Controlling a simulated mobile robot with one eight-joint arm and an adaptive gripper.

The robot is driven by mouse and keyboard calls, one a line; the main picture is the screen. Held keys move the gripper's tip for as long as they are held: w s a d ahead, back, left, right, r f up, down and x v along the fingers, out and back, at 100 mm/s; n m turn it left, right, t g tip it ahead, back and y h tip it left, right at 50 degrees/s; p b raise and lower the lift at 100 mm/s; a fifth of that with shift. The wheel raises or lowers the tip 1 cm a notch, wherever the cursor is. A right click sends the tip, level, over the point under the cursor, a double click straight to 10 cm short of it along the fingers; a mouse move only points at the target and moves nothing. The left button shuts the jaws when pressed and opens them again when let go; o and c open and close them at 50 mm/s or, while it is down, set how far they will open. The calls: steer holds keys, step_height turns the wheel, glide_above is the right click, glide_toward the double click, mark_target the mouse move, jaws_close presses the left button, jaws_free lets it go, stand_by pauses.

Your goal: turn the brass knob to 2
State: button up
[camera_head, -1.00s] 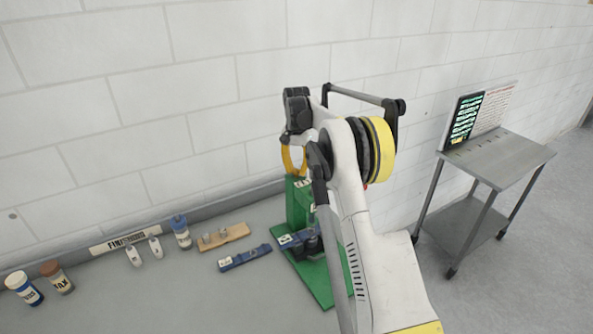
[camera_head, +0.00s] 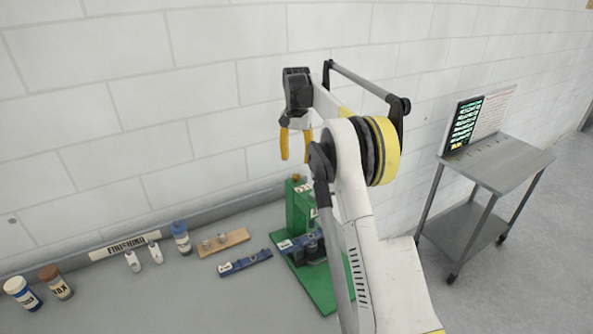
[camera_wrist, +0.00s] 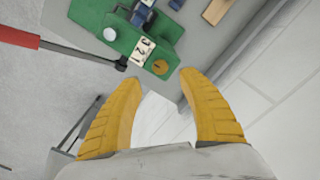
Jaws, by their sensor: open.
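The brass knob (camera_wrist: 160,67) is a small round disc on the green machine, beside a white label (camera_wrist: 142,51) with the figures 3, 2 and 1. In the head view the knob (camera_head: 295,178) shows small on top of the green machine (camera_head: 298,208). Its pointing direction is too small to read. My gripper (camera_head: 296,160) has yellow fingers, is open and empty, and hangs above the machine. In the wrist view its fingertips (camera_wrist: 190,75) frame the space just beside the knob, apart from it.
A red-handled lever (camera_wrist: 20,38) with a dark end reaches toward the machine. A metal cart (camera_head: 495,160) with a screen stands right. The wall is close behind.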

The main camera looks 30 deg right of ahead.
mark_target(296, 176)
steer(key=shift+r, duration=2.35)
steer(key=s+a+f+n+t+b, duration=0.2)
steer(key=s+a+n+t+b, duration=0.25)
steer(key=s+a+b, duration=1.2)
steer(key=s+a+f+n+t+b, duration=0.1)
steer(key=s+a+f+n+b, duration=0.1)
steer(key=s+f, duration=0.7)
steer(key=s+a+f+n+t+b, duration=0.1)
steer(key=s+a+f+n+b, duration=0.1)
steer(key=s+f, duration=0.8)
steer(key=s+a, duration=0.1)
steer(key=s, duration=0.2)
steer(key=shift+s+t, duration=0.25)
steer(key=shift+t, duration=0.1)
